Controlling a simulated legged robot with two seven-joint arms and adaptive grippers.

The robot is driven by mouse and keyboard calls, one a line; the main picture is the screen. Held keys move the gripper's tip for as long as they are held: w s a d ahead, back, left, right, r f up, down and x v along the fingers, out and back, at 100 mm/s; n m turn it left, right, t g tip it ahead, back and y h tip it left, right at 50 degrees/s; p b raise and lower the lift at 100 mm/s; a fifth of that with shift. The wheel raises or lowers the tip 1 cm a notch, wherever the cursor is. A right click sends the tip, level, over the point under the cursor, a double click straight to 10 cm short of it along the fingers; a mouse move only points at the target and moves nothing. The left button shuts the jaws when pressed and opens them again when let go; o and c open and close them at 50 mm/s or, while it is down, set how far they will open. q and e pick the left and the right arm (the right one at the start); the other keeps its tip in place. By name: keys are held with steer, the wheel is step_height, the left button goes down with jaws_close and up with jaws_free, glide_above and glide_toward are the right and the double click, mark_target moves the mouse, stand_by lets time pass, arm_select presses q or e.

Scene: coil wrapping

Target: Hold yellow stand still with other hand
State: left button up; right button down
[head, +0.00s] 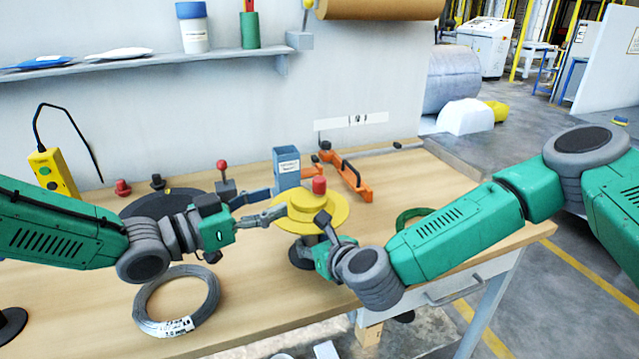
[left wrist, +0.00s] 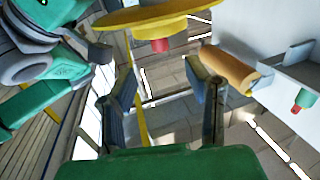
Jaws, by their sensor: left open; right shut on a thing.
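The yellow stand (head: 335,212) is a round disc with a raised hub and a red knob (head: 319,184) on top, on a dark base on the wooden table. It also shows at the top of the left wrist view (left wrist: 115,20), with the red knob below it. My left gripper (head: 268,207) is open at the stand's left side, its fingers close to the yellow rim. In the left wrist view the space between the fingers (left wrist: 163,100) is empty. My right gripper (head: 325,228) is shut on the stand's near right edge; the exact contact is partly hidden.
A grey wire coil (head: 150,321) with a label lies on the table at front left. A green ring (head: 402,217) lies partly behind my right arm. A blue-grey box (head: 287,165) and an orange tool (head: 352,180) are behind the stand. A yellow control box (head: 52,176) stands at left.

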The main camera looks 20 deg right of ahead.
mark_target(320, 184)
arm_select(q)
steer(key=x, duration=1.1)
steer(key=shift+d, duration=0.15)
jaws_close()
